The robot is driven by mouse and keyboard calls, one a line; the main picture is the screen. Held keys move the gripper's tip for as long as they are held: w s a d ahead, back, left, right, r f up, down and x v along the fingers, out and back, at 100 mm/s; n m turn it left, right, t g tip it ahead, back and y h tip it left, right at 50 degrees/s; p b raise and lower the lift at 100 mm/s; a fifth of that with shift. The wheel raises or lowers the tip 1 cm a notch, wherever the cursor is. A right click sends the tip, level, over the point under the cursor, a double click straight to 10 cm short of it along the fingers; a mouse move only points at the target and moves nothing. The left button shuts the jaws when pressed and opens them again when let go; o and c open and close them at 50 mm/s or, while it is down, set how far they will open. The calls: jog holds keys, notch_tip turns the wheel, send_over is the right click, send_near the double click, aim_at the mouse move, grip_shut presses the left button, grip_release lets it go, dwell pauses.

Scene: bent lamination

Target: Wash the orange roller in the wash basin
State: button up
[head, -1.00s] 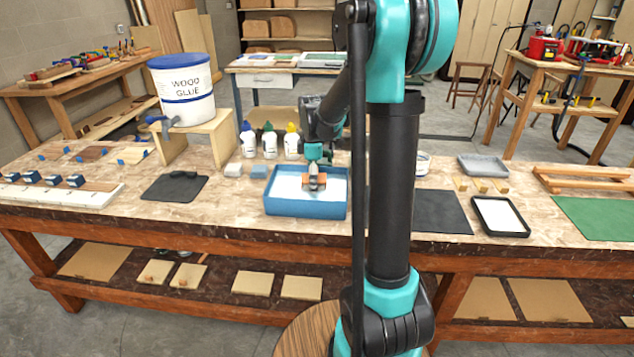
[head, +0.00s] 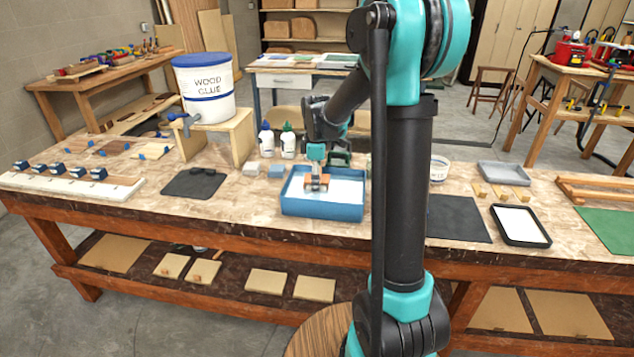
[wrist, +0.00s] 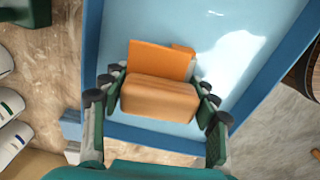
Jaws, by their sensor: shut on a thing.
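The blue wash basin (head: 320,208) stands on the workbench, with pale liquid inside. My gripper (head: 316,176) reaches into the left half of the basin from behind. It is shut on the orange roller (head: 316,186), which shows small between the fingers. In the wrist view the orange roller (wrist: 160,95) sits between the dark finger pads of my gripper (wrist: 158,100), over the pale blue inside of the basin (wrist: 93,45). I cannot tell how far the roller is in the liquid.
Bottles (head: 288,143) and small blocks (head: 264,168) stand behind and left of the basin. A wood glue tub (head: 206,95) sits on a wooden stand (head: 240,140). A dark mat (head: 194,183) lies left; a black tray (head: 520,226) lies right. My arm hides part of the bench.

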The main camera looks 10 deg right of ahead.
jog(key=shift+s+d, duration=0.3)
jog(key=shift+d, duration=0.65)
jog(key=shift+s+d, duration=0.35)
jog(key=shift+d, duration=0.55)
jog(key=shift+s+d, duration=0.3)
jog(key=shift+d, duration=0.65)
jog(key=shift+r, duration=0.1)
jog(key=shift+w+a+r, duration=0.15)
jog(key=shift+a+r, duration=0.35)
jog(key=shift+r, duration=0.55)
jog(key=shift+w+a+r, duration=0.2)
jog(key=shift+a+r, duration=0.25)
jog(key=shift+r, duration=0.55)
jog(key=shift+w+a+r, duration=0.15)
jog(key=shift+a+r, duration=0.35)
jog(key=shift+r, duration=0.55)
notch_tip(320, 180, up, 5)
